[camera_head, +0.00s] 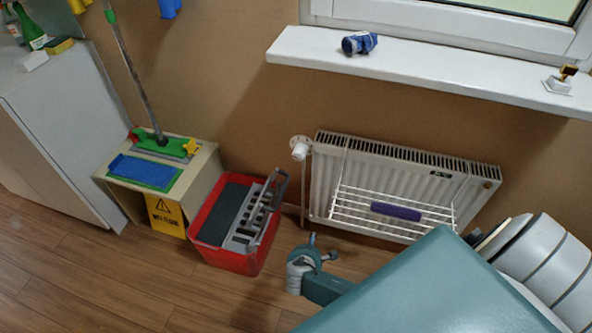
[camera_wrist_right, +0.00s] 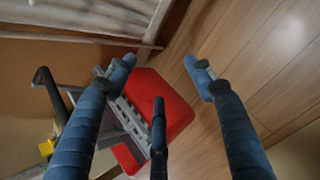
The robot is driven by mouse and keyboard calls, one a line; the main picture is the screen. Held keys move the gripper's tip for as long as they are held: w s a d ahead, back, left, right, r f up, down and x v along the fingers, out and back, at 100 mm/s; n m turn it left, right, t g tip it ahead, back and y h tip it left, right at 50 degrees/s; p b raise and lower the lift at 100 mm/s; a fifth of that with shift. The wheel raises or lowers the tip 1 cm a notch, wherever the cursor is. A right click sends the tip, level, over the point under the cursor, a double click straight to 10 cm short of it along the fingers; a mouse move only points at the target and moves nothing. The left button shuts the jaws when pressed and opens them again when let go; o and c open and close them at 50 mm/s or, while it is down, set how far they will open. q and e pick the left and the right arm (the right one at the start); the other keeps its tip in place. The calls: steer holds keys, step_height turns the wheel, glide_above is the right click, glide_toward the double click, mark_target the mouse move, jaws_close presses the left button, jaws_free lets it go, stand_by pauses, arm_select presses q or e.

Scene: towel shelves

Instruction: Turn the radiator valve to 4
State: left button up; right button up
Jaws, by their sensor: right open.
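The radiator (camera_head: 318,180) hangs on the brown wall below the window sill in the head view. Its white valve knob (camera_head: 299,150) sits at its top left corner, with a pipe running down to the floor. The number on the knob is too small to read. My right gripper (camera_head: 321,248) is low in front of the radiator's left end, below and apart from the knob. In the right wrist view (camera_wrist_right: 160,72) its fingers are spread and empty. I cannot make out the knob there. My left gripper is not in view.
A red bucket with a grey wringer (camera_head: 240,262) stands left of the radiator; its red side (camera_wrist_right: 172,90) shows behind my fingers. A wire rack (camera_head: 350,205) with a purple cloth (camera_head: 396,211) hangs on the radiator. The window sill (camera_head: 430,75) juts out above.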

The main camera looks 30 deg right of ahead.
steer(key=w+d+r+n+t+h+b, duration=0.25)
steer(key=w+r+b, duration=0.3)
steer(key=w, duration=0.45)
arm_select(q)
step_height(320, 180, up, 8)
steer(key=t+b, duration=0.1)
steer(key=b, duration=0.6)
arm_select(e)
steer(key=n+t+h, duration=0.4)
steer(key=h, duration=0.1)
glide_toward(298, 158)
steer(key=b+x, duration=0.1)
steer(key=x, duration=0.5)
steer(key=shift+w+d+r, duration=0.1)
steer(key=shift+r, duration=0.05)
steer(key=b+x, duration=0.1)
steer(key=x, duration=0.3)
steer(key=shift+w+d, duration=0.1)
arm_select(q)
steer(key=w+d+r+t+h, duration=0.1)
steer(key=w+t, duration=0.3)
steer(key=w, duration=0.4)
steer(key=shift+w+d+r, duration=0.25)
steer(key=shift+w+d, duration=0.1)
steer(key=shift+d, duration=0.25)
arm_select(e)
steer(key=shift+w+d, duration=0.15)
